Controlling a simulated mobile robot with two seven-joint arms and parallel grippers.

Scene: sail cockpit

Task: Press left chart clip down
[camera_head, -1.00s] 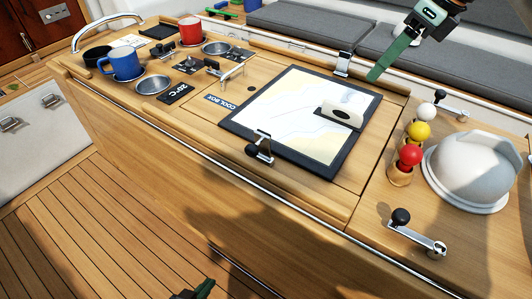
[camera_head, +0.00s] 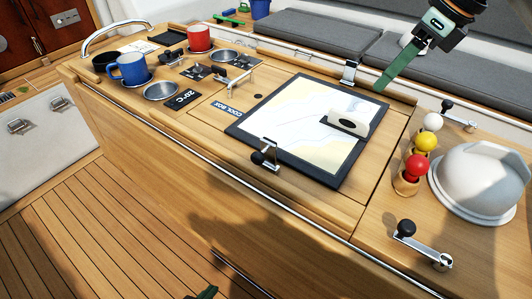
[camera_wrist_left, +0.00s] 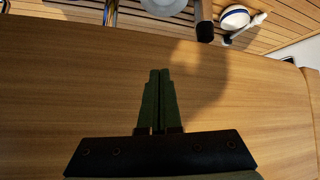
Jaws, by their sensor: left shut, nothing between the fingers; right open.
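The chart (camera_head: 290,115) lies in a dark frame on the wooden counter. One chart clip (camera_head: 268,154), silver with a black knob, sits at its near edge, further left in the picture. A second clip (camera_head: 350,71) stands at the far edge. I cannot tell how far either is pressed. In the head view only a green bit of my left gripper (camera_head: 207,293) shows at the bottom edge, well below the near clip. In the left wrist view its green fingers (camera_wrist_left: 160,72) are together and empty over a plain wooden surface. My right gripper (camera_head: 385,80) is open, in front of the far clip's right side.
A white-and-black block (camera_head: 345,122) rests on the chart. White, yellow and red balls (camera_head: 416,166) stand to the right, beside a white dome (camera_head: 477,180) and a crank handle (camera_head: 425,246). Blue (camera_head: 128,70) and red (camera_head: 200,38) mugs stand at the left. The floor in front is clear.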

